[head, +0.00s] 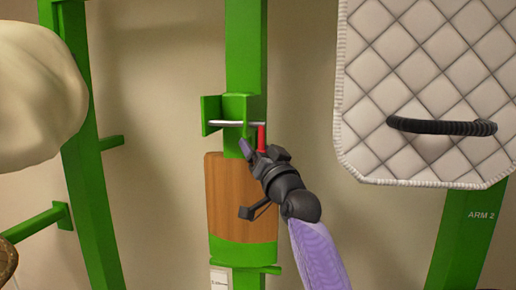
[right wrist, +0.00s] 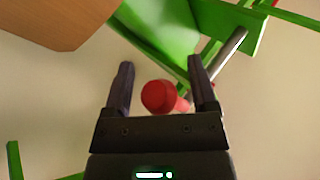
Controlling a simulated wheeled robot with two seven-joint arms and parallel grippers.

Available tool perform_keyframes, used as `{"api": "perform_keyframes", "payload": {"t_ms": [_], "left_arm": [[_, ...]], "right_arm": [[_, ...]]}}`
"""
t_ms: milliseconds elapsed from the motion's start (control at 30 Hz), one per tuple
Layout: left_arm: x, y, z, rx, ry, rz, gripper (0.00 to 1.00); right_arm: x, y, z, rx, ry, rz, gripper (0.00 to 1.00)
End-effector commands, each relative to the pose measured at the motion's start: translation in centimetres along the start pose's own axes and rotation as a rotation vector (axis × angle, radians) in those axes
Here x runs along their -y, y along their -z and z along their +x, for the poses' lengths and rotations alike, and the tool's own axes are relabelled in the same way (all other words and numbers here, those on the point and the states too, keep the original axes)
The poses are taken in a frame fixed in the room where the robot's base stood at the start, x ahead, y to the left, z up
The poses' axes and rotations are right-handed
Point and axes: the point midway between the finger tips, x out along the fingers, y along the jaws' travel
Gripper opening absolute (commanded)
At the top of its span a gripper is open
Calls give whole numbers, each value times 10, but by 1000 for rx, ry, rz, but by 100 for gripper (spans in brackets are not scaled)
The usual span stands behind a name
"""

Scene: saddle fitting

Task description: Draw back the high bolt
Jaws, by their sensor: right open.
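The high bolt is a silver rod (head: 226,123) running sideways through a green bracket (head: 210,112) on the green post. A red handle (head: 262,136) hangs down from its right end. My right gripper (head: 254,147) is just below the bracket, at the handle. The silver rod (right wrist: 232,48) shows past the right finger. I cannot tell whether a finger touches the handle. My left gripper is not in view.
A wooden block (head: 228,190) is on the post below the bracket, left of my right gripper. A quilted pad (head: 420,75) with a black handle (head: 442,126) hangs at right. A pale rounded bulk (head: 40,95) fills the upper left.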

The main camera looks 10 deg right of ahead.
Motion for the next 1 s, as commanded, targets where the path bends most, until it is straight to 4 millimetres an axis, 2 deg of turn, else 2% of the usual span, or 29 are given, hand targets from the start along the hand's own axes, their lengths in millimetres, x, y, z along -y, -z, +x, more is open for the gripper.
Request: {"api": "perform_keyframes", "payload": {"t_ms": [133, 167, 500, 1000], "left_arm": [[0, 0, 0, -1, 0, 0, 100], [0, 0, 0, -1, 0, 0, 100], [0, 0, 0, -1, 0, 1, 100], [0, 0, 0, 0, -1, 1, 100]], "right_arm": [[0, 0, 0, 0, 0, 0, 74], [0, 0, 0, 0, 0, 0, 70], [0, 0, 0, 0, 0, 0, 0], [0, 0, 0, 1, 0, 0, 0]]}}
